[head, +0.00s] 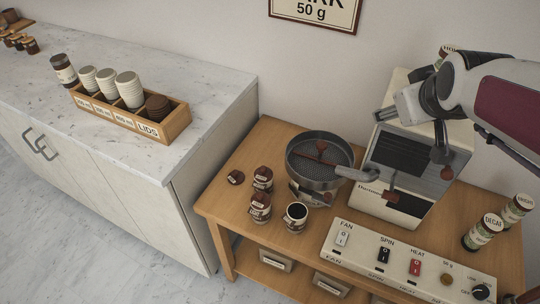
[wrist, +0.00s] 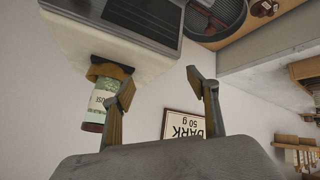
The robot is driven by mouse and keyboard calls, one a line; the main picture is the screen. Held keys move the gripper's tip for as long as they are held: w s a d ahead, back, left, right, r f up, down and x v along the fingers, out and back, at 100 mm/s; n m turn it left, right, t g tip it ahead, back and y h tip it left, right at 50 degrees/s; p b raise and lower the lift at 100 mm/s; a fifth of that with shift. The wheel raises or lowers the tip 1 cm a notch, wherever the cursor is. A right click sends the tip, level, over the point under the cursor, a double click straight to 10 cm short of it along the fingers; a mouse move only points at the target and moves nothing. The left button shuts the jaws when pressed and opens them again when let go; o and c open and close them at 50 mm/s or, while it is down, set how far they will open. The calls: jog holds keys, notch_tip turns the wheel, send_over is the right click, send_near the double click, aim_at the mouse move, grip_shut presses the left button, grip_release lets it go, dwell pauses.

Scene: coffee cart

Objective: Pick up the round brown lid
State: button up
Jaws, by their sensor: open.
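A small round brown lid (head: 236,177) lies flat on the wooden table, left of the lidded cups. Several more brown lids (head: 157,106) are stacked in the right end of the wooden caddy marked LIDS. My gripper (head: 384,113) is high over the back right of the table, in front of the cream machine, far right of the loose lid. In the wrist view my gripper (wrist: 161,88) has its two fingers spread, with nothing between them. The loose lid is not clear in the wrist view.
Two lidded cups (head: 262,179) and an open cup with dark contents (head: 296,217) stand beside the lid. A round metal pan (head: 318,172), the cream machine (head: 420,201) and a switch panel (head: 372,252) fill the table's middle and right. The table's front left corner is clear.

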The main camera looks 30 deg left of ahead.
jog(key=w+a+f+n+y, duration=0.1)
jog(key=w+a+f+n, duration=0.2)
jog(key=a, duration=0.4)
jog(key=g+y, duration=0.1)
jog(key=g, duration=0.4)
send_near(237, 173)
jog(key=x, duration=0.2)
jog(key=shift+f, duration=0.35)
jog(key=shift+w, duration=0.1)
jog(key=shift+x, duration=1.1)
jog(key=shift+a+f, duration=0.15)
jog(key=shift+w, duration=0.1)
